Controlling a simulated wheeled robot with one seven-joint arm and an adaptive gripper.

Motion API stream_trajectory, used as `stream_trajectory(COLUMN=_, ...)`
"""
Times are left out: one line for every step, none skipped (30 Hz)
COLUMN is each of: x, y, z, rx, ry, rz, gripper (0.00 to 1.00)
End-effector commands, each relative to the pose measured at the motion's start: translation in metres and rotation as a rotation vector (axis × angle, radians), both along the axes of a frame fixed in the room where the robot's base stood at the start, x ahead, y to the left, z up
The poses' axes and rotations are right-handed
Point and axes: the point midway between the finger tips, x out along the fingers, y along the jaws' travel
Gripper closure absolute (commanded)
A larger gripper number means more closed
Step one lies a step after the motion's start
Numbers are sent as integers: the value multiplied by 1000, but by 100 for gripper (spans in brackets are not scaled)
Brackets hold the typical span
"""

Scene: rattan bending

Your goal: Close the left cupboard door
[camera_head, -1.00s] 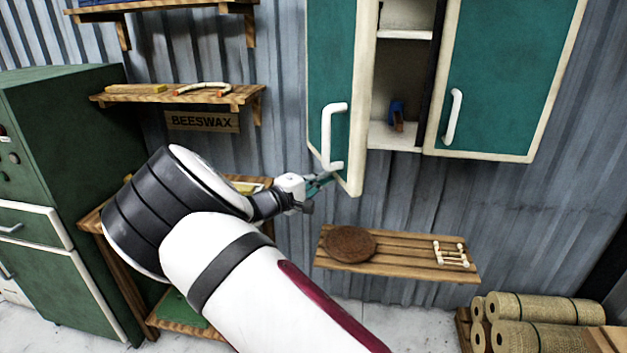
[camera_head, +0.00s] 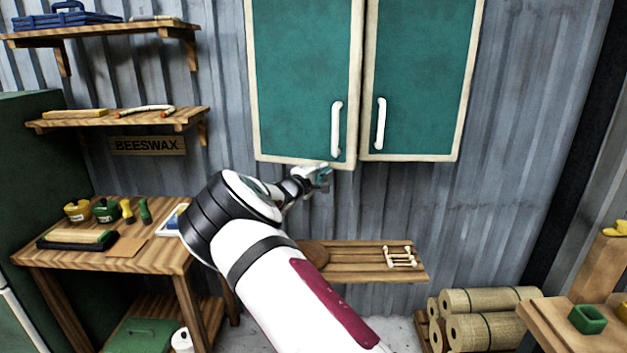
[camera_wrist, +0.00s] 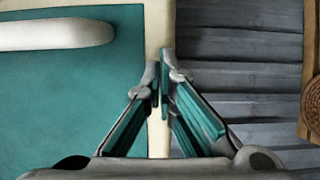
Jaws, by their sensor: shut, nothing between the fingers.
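The left cupboard door (camera_head: 303,75) is a green panel with a cream frame and a white vertical handle (camera_head: 336,129). It looks shut or nearly so, beside the right door (camera_head: 418,75), with a thin gap between them. My gripper (camera_head: 324,172) is at the left door's lower edge, just below the handle. In the wrist view my gripper (camera_wrist: 160,75) has its fingertips together over the door's cream edge strip, with nothing between them. The left door (camera_wrist: 70,95) and its handle (camera_wrist: 55,34) also show there. I cannot tell whether the fingertips touch the door.
A slatted wooden shelf (camera_head: 345,262) with a round brown disc is below the cupboard. A workbench (camera_head: 165,262) with jars and tools stands at the left. Rattan rolls (camera_head: 490,300) lie at the lower right. The wall right of the cupboard is clear.

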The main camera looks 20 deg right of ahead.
Motion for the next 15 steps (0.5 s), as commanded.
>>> stream_trajectory(x=9, y=-8, z=-1, rx=1, ry=-3, rz=-2, gripper=100)
stream_trajectory(x=13, y=-11, z=0, rx=0, ry=-3, rz=-2, gripper=100)
stream_trajectory(x=19, y=-16, z=0, rx=0, ry=-3, rz=-2, gripper=100)
stream_trajectory(x=23, y=-19, z=0, rx=0, ry=-3, rz=-2, gripper=100)
stream_trajectory(x=26, y=-23, z=0, rx=1, ry=-4, rz=-3, gripper=100)
stream_trajectory(x=31, y=-26, z=0, rx=0, ry=-3, rz=-2, gripper=100)
stream_trajectory(x=35, y=-29, z=0, rx=0, ry=-3, rz=-2, gripper=100)
stream_trajectory(x=38, y=-31, z=1, rx=-1, ry=-2, rz=3, gripper=100)
stream_trajectory(x=41, y=-34, z=1, rx=-2, ry=1, rz=26, gripper=100)
stream_trajectory(x=44, y=-36, z=1, rx=-3, ry=1, rz=39, gripper=100)
stream_trajectory(x=46, y=-38, z=1, rx=-3, ry=2, rz=51, gripper=100)
stream_trajectory(x=50, y=-40, z=1, rx=-3, ry=2, rz=68, gripper=100)
stream_trajectory(x=52, y=-41, z=1, rx=-2, ry=1, rz=78, gripper=100)
stream_trajectory(x=54, y=-42, z=1, rx=-2, ry=1, rz=87, gripper=100)
stream_trajectory(x=56, y=-43, z=1, rx=-1, ry=0, rz=97, gripper=100)
